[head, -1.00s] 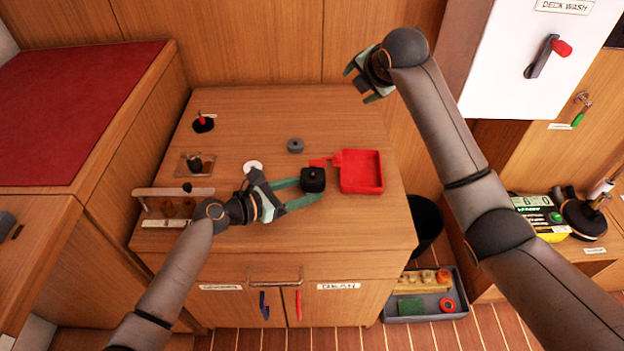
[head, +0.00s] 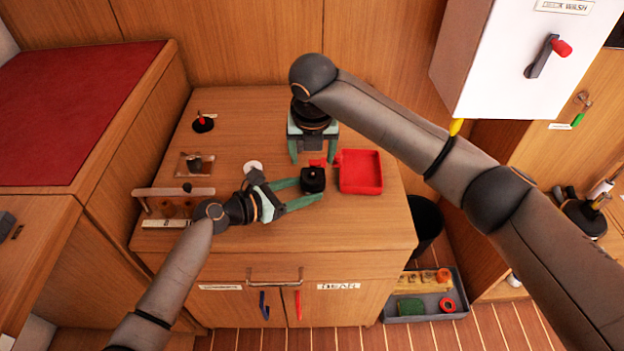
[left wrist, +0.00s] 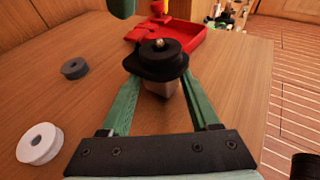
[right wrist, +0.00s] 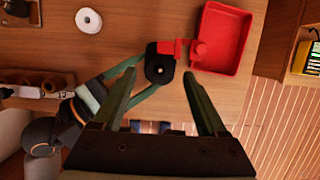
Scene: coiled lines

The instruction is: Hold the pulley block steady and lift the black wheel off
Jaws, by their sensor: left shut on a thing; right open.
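The pulley block shows in the left wrist view as a pale body (left wrist: 160,88) under the black wheel (left wrist: 158,56). The wheel sits on top with a small metal pin at its centre. It also shows in the head view (head: 313,179) and the right wrist view (right wrist: 158,70). My left gripper (head: 311,190) is shut on the block, one finger on each side, below the wheel. My right gripper (head: 312,160) is open and empty, pointing down above and just behind the block. In the right wrist view the wheel appears between its fingers, apart from them.
A red tray (head: 361,186) stands just right of the block, with a red piece (right wrist: 172,47) close by the wheel. A grey disc (left wrist: 74,68) and a white disc (left wrist: 39,143) lie on the cabinet top. A wooden rack (head: 175,192) stands at the left front.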

